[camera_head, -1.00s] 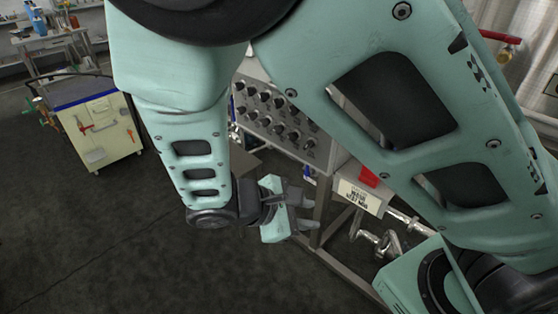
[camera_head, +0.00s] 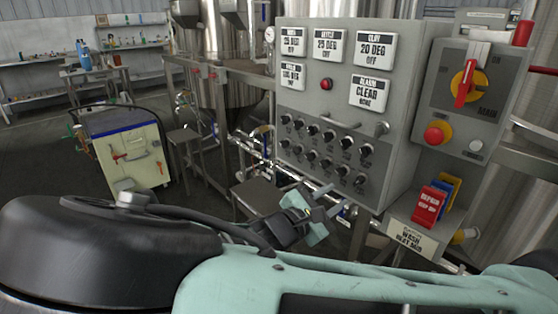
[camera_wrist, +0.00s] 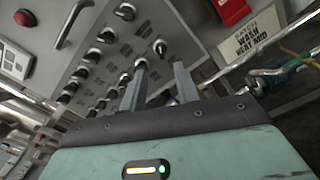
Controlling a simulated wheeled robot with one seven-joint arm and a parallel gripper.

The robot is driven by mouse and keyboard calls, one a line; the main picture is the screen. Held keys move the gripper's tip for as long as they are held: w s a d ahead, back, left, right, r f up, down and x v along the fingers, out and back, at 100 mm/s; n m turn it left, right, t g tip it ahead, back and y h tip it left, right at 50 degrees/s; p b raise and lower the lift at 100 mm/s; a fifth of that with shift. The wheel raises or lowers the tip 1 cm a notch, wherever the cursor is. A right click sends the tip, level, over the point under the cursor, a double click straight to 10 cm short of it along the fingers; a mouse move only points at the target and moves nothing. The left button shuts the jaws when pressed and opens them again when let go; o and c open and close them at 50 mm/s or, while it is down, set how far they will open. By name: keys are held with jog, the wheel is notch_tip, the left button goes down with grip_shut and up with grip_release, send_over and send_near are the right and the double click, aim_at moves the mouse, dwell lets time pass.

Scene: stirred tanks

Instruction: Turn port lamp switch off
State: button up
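Several black rotary switches (camera_head: 312,155) sit in rows on the lower front of a grey control panel (camera_head: 390,180). Their labels are too small to read, so I cannot tell which one is the port lamp switch. My gripper (camera_head: 330,196) is just in front of the panel's lower edge, below the bottom row. In the wrist view its two grey fingers (camera_wrist: 160,88) stand apart with nothing between them. One black knob (camera_wrist: 160,47) shows beyond the fingertips, near the gap between them. Other knobs (camera_wrist: 95,55) lie to the left.
The panel also carries a metal handle (camera_head: 367,131), a red button (camera_head: 327,84) and display plates. On the right are a red-and-yellow main switch (camera_head: 466,85) and a red stop button (camera_head: 437,134). A cart (camera_head: 130,155) stands left.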

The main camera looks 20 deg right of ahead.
aim_at(357, 182)
jog(key=x, duration=0.9)
grip_shut()
